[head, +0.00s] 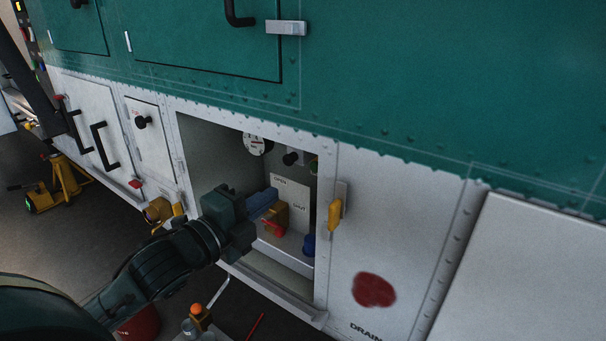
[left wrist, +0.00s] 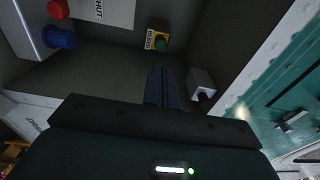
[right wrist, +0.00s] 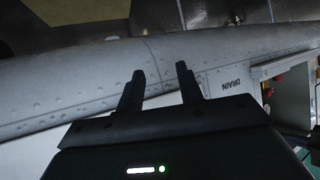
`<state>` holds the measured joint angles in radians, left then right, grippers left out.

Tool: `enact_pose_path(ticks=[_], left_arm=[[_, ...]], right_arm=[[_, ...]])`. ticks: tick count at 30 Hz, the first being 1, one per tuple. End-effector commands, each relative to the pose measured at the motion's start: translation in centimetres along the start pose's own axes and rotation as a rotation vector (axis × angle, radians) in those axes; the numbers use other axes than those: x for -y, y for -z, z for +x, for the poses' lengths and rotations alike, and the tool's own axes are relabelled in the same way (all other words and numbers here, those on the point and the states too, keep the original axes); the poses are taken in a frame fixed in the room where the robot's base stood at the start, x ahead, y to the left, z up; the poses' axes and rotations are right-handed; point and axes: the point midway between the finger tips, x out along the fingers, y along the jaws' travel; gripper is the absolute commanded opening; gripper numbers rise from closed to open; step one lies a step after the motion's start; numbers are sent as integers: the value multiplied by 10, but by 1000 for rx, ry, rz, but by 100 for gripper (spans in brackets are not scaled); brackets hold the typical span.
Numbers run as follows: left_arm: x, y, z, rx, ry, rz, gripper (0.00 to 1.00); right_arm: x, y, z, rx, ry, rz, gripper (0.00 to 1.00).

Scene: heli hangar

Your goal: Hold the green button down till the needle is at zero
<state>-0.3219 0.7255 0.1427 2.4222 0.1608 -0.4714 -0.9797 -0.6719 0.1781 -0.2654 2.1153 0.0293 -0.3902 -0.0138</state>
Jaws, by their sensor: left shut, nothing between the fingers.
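My left gripper (head: 273,194) reaches into the bay, shut and empty. In the left wrist view its fingertips (left wrist: 161,71) point toward the button, with a visible gap between. My right gripper (right wrist: 161,71) is open and empty, outside by the white hull.
A dark knob on a pale block (left wrist: 203,91) is close right of my left fingers. A yellow latch (head: 335,214) stands at the opening's right edge.

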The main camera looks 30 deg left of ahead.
Motion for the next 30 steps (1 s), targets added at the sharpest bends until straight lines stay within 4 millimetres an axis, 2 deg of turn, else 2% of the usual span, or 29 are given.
enact_pose_path(ticks=[5,16,21,30], left_arm=[[4,0,30,0,5,-2,0],[3,1,89,0,2,-3,0],[2,1,101,-1,1,-2,0],[1,1,103,-1,0,0,0]], right_arm=[[-4,7,-3,0,-9,-2,36],[-7,2,-5,32,-20,3,36],[-7,0,-5,40,-23,9,36],[-8,0,-5,40,-24,8,36]])
